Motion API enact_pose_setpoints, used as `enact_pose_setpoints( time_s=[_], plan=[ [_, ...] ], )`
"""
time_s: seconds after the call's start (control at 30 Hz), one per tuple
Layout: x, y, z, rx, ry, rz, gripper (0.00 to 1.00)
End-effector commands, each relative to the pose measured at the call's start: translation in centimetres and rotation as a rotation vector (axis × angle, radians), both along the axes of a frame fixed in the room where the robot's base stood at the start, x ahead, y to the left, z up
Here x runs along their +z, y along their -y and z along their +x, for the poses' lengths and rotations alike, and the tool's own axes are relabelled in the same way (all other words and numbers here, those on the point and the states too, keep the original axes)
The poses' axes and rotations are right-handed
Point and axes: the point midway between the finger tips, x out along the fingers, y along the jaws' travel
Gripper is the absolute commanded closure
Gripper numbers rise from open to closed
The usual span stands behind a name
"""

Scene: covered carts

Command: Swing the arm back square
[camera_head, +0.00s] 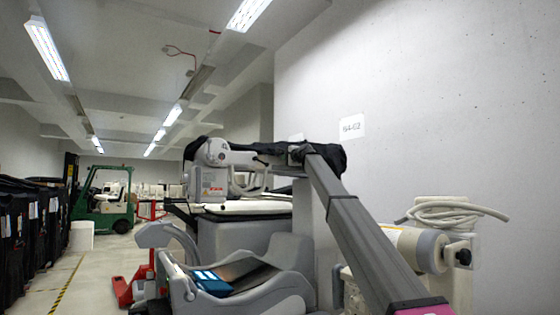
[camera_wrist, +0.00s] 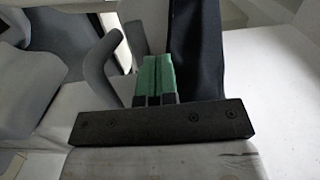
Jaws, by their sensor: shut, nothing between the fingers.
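A long dark grey arm (camera_head: 352,222) crosses the head view at a slant, from a black-covered joint at the upper middle down to a magenta end at the lower right. It stands well off the line of the grey machine beside it. I cannot tell from the picture which body it hangs from. My gripper (camera_wrist: 155,75) shows in the wrist view, its green fingers together and empty. A dark upright strip (camera_wrist: 197,45) stands just right of the fingers; whether they touch is unclear. A curved grey piece (camera_wrist: 103,65) is on their left. I cannot pick out my gripper in the head view.
A grey machine (camera_head: 265,278) with a blue item (camera_head: 211,282) stands in the middle. A white jointed unit (camera_head: 213,180) is behind it. A concrete wall (camera_head: 440,110) closes the right side. Dark covered carts (camera_head: 35,220) line the left; open floor lies beside them. A green forklift (camera_head: 105,200) is farther back.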

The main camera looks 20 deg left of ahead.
Motion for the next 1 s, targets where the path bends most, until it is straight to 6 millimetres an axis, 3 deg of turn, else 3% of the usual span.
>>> enact_pose_setpoints(
  time_s=[0.1,0.27,0.43,0.6,0.7,1.0],
  plan=[
    [-0.2,2.2,-2.0,-0.001,0.001,0.001,1.0],
    [-0.2,4.2,-3.6,0.0,0.0,0.0,1.0],
    [-1.4,6.3,-3.1,-0.026,-0.025,-0.033,0.51],
    [-4.9,9.7,-0.4,-0.104,-0.094,-0.121,0.51],
    [-6.0,10.7,0.5,-0.133,-0.122,-0.149,0.51],
    [-6.6,9.2,2.4,-0.138,-0.127,-0.154,0.51]
  ],
)
